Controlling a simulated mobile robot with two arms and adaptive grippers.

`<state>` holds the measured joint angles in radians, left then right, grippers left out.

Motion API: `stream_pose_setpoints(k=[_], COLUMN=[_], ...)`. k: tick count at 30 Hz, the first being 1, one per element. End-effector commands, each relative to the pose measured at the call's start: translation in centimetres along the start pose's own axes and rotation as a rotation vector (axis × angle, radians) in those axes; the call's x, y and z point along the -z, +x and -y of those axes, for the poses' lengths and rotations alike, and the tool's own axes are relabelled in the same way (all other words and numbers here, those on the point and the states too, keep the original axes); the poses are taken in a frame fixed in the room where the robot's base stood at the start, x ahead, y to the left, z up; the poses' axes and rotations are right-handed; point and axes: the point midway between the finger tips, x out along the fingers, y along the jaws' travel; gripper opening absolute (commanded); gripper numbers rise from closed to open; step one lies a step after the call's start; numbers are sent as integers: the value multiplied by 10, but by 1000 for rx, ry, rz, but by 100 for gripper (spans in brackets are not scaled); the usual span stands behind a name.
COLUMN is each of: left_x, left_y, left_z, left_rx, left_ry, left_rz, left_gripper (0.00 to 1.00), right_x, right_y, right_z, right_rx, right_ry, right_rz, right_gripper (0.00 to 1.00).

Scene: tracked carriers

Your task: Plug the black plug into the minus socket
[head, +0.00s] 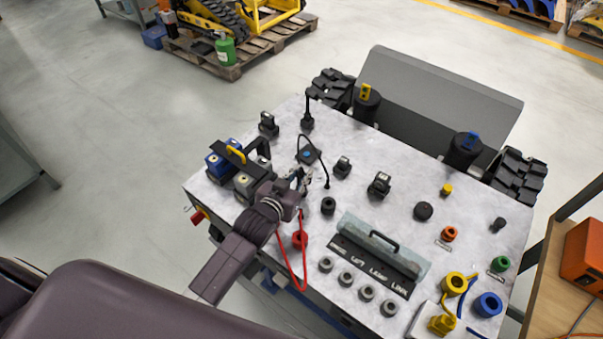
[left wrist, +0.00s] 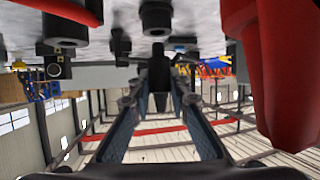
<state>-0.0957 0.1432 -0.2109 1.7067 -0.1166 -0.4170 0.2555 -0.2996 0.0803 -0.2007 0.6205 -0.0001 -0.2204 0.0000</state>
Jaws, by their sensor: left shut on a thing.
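My left gripper (head: 302,180) is low over the grey work top, near its left middle. In the left wrist view its two fingers (left wrist: 158,100) close on a dark piece, which looks like the black plug (left wrist: 158,76). The plug is mostly hidden by the gripper in the head view. A thin black cable (head: 322,155) loops beside the gripper. A round black socket (head: 328,206) stands just right of the gripper, and a red socket (head: 300,240) stands nearer the front edge. I cannot read a minus mark on either. My right gripper is not in view.
A red cable (head: 282,262) hangs in a loop by the red socket. Blue and grey blocks with a black handle (head: 246,155) stand left of the gripper. A covered switch panel (head: 375,258) and several round knobs lie to the right. Upright black connectors stand behind.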

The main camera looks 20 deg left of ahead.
Motion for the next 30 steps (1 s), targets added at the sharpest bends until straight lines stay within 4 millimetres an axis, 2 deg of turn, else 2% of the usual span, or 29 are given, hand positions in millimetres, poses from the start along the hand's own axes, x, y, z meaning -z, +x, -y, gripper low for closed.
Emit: stream_pose_setpoints(k=[30], left_x=[-21], left_y=[8], left_z=[0], left_rx=[0], left_ry=[-1], left_rz=[4], left_gripper=[0], right_x=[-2], right_y=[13], right_z=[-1], right_rx=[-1], right_ry=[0], right_rz=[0], right_gripper=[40])
